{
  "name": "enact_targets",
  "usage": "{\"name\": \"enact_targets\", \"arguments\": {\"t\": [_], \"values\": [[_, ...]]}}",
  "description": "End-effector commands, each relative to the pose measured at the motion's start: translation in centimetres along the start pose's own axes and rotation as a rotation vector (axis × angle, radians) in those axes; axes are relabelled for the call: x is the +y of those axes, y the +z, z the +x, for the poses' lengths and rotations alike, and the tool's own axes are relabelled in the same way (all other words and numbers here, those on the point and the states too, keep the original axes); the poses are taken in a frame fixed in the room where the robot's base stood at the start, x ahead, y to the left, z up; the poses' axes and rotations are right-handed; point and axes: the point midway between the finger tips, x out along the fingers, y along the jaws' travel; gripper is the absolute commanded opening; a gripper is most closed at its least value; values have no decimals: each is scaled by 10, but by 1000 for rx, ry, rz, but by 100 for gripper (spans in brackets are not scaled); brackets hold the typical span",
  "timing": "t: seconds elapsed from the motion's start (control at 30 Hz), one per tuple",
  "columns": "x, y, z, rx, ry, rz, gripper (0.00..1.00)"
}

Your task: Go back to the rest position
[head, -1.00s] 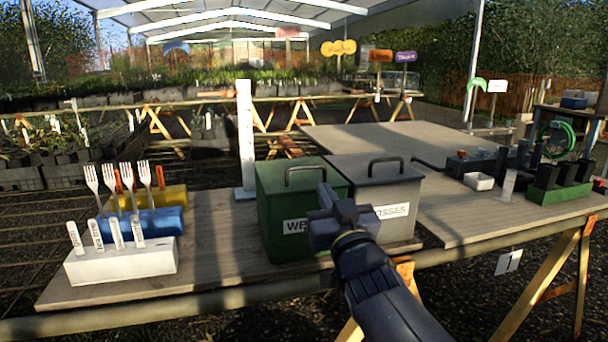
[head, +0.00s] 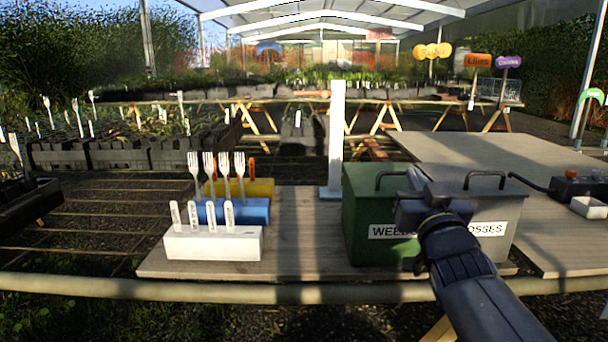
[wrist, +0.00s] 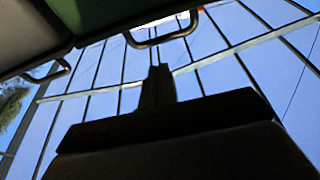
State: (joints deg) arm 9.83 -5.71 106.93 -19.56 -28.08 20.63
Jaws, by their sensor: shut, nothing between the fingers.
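My gripper (head: 428,205) is in front of the green box and the grey box in the head view, with my dark arm reaching in from the lower right. In the wrist view my gripper (wrist: 158,75) shows as a dark shape against the roof, its fingers together and empty. The green box (head: 365,240) carries a label, partly covered by my gripper. The grey box (head: 505,240) beside it has a label ending in "OSSES". Each box has a dark handle on top.
Left of the boxes stand a white block with labels (head: 212,244), a blue block with forks (head: 260,211) and a yellow block (head: 262,188). A white post (head: 336,135) rises behind. The front tabletop (head: 300,240) is bare between.

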Motion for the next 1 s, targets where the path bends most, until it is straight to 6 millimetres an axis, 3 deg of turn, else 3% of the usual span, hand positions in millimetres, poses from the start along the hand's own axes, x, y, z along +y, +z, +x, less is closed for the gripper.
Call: {"name": "enact_targets", "arguments": {"t": [0.27, 0.33, 0.5, 1.0], "values": [[0, -25, 36, 1, 0, -1, 0], [2, -10, 33, -9, 3, 1, 0], [6, 5, 29, -18, 3, 1, 0], [6, 10, 27, -24, 3, 3, 0]]}}
